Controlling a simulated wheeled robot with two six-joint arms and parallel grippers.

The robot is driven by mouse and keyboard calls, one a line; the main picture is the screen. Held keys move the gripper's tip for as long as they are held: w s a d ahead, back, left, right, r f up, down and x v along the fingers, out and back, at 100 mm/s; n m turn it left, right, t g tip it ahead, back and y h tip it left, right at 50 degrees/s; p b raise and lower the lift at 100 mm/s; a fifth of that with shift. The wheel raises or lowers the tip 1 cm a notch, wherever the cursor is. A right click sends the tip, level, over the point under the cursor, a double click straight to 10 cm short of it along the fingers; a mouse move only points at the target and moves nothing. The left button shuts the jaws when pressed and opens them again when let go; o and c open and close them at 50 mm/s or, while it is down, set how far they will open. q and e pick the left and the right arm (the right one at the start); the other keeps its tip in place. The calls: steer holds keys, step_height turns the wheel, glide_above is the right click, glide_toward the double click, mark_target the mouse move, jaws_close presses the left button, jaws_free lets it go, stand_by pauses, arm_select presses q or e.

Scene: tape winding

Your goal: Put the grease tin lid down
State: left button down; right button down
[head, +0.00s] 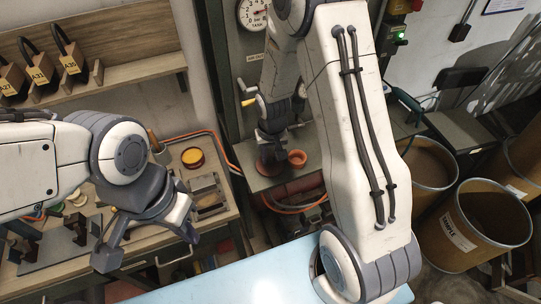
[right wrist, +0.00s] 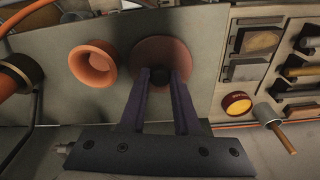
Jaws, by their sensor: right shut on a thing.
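The grease tin lid (right wrist: 151,50) is a flat reddish-brown disc with a dark knob. In the right wrist view my right gripper (right wrist: 161,80) is shut on that knob. In the head view the lid (head: 268,168) is beneath my right gripper (head: 272,150), low over a grey shelf (head: 262,184); I cannot tell whether it touches. An open orange tin (head: 298,157) stands on the shelf just right of the lid, and it also shows in the right wrist view (right wrist: 92,64). My left gripper (head: 148,246) is open and empty, over the workbench at left.
The workbench (head: 219,222) carries a yellow-topped red tin (head: 193,157) and several trays. Padlocked blocks (head: 70,62) stand on a wooden shelf at upper left. A pale blue surface (head: 270,280) is in front, with drums (head: 480,225) at right.

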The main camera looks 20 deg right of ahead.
steer(key=shift+f, duration=0.25)
steer(key=c, duration=0.6)
jaws_free()
steer(key=shift+r, duration=0.1)
steer(key=shift+c, duration=0.2)
